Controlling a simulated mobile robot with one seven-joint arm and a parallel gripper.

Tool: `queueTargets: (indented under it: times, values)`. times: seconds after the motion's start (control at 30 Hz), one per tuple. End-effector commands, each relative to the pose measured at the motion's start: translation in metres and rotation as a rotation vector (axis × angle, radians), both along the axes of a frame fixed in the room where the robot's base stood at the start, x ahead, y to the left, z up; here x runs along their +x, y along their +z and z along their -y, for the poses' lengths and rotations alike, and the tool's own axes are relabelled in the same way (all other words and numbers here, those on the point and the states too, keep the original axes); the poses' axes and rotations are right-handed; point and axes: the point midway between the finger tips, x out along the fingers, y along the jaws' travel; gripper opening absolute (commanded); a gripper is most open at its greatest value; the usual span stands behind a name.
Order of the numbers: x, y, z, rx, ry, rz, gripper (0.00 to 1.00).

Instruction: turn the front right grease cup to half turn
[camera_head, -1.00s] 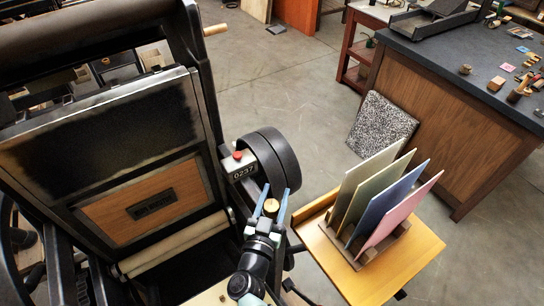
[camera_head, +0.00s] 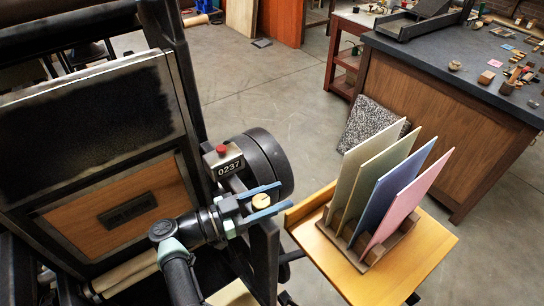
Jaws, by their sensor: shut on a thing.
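The front right grease cup (camera_head: 261,201) is a small round brass cap with a thin dark line on its top. It sits on the right side of the black press, below the counter box. My gripper (camera_head: 284,195) has two blue fingers, one on each side of the cap, and is shut on it. The fingers point right, with their tips past the cap. My arm comes in from the lower left. The cup's lower part is hidden by the fingers.
A counter box (camera_head: 223,162) reading 0237 with a red button and a black wheel (camera_head: 266,160) stand just behind the gripper. A wooden side table (camera_head: 420,262) holding a rack of coloured boards is close at right. The press platen (camera_head: 95,118) stands at left.

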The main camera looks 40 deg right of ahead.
Motion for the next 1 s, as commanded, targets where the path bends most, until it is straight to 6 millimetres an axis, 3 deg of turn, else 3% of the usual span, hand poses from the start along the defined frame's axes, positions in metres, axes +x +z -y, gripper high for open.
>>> queueTargets:
  times: [0.03,0.4,1.0]
  values:
    - [0.000,-0.008,0.000,0.000,-0.037,0.007,0.00]
    - [-0.006,-0.006,-0.001,-0.002,-0.250,0.007,0.00]
    - [-0.011,-0.006,-0.004,-0.004,-0.445,0.008,0.00]
